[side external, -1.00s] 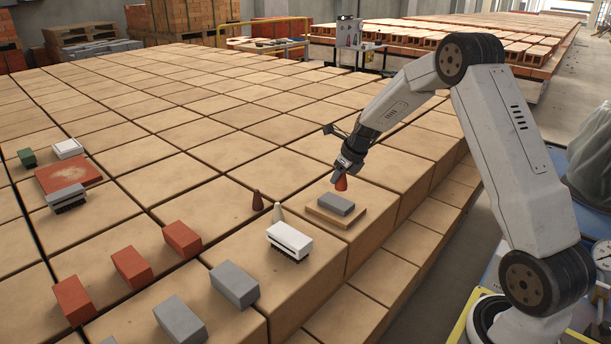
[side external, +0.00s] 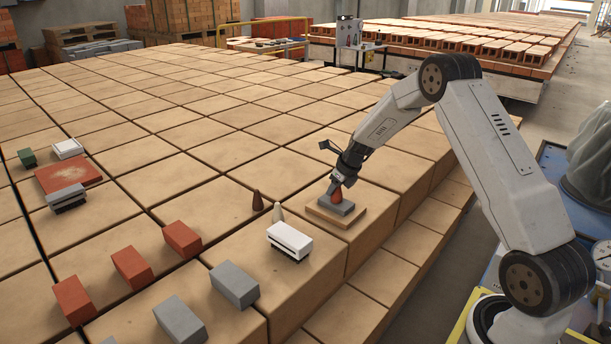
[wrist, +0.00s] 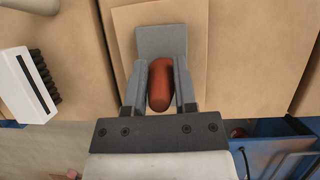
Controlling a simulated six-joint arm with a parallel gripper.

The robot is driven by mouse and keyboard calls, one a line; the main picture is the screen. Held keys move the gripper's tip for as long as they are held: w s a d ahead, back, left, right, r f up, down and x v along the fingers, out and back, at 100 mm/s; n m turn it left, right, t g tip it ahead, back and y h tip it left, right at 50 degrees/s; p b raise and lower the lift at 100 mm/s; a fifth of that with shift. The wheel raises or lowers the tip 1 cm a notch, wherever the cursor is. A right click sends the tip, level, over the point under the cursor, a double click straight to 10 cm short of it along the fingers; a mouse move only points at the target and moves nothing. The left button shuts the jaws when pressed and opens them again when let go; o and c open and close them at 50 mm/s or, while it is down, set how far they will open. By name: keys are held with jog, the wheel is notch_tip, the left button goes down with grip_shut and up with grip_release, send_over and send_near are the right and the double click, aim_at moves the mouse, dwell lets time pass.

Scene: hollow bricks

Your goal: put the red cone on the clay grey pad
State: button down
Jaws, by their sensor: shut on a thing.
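The red cone (side external: 337,194) is between the fingers of my gripper (side external: 335,187), which is shut on it. In the side view the cone is upright, right at the top of the clay grey pad (side external: 328,205). I cannot tell whether its base touches the pad. The pad lies on a tan wooden board (side external: 345,221). In the wrist view the cone (wrist: 160,84) sits between the two grey fingers, with the grey pad (wrist: 162,40) beneath and beyond it. The fingers hide part of the pad.
A white brush with dark bristles (side external: 290,238) lies left of the board. Red bricks (side external: 182,239) and grey bricks (side external: 234,284) lie farther left. The brick surface behind the board is clear.

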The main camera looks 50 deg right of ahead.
jog(key=shift+f, duration=0.1)
jog(key=shift+c, duration=2)
grip_release()
jog(key=v, duration=1.2)
jog(key=shift+a, duration=0.1)
